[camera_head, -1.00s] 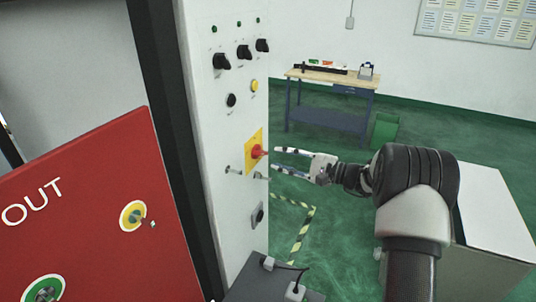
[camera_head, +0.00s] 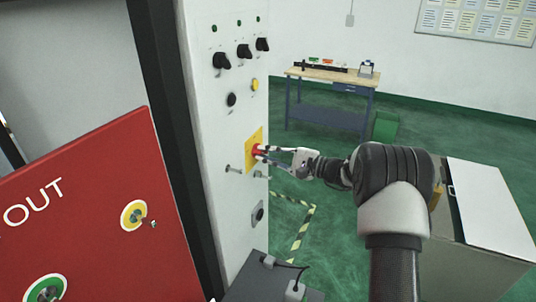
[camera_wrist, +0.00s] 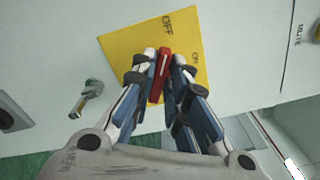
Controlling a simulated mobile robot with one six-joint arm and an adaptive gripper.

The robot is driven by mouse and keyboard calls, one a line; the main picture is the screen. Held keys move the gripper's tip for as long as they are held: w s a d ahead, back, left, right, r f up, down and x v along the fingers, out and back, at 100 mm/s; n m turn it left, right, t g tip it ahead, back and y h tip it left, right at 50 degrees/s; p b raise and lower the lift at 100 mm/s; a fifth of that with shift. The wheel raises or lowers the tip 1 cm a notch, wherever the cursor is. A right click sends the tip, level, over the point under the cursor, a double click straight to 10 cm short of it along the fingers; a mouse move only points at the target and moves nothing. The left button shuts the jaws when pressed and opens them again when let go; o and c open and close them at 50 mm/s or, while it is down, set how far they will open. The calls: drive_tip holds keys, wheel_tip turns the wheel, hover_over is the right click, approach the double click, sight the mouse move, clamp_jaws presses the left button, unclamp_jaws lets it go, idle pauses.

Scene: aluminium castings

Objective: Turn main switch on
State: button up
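The main switch is a red handle (camera_wrist: 160,76) on a yellow plate (camera_wrist: 122,48), on the white panel face. In the wrist view the handle's long side lines up roughly with the printed "OFF" above it; a second label to its right is partly hidden by my finger. The switch also shows in the head view (camera_head: 257,151). My gripper (camera_head: 267,154) is at the switch, with one finger on each side of the handle. In the wrist view the fingertips (camera_wrist: 163,66) close in against it. The handle's lower end is partly hidden between the fingers.
The white panel (camera_head: 226,120) carries black knobs, a yellow button and a metal key-like part (camera_wrist: 85,98) beside the plate. A red board (camera_head: 90,220) stands at the left. A grey box (camera_head: 262,283) sits below. A workbench (camera_head: 330,85) stands farther back.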

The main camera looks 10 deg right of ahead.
clamp_jaws()
drive_tip(key=m+p, duration=0.1)
drive_tip(key=m, duration=0.3)
drive_tip(key=shift+r+m, duration=0.1)
drive_tip(key=shift+m, duration=0.3)
drive_tip(key=m+p, duration=0.1)
drive_tip(key=m, duration=0.2)
drive_tip(key=shift+w+d+m+p, duration=0.1)
drive_tip(key=shift+w+m+p, duration=0.05)
drive_tip(key=shift+m+p, duration=0.85)
drive_tip(key=shift+m, duration=1)
drive_tip(key=o, duration=0.5)
unclamp_jaws()
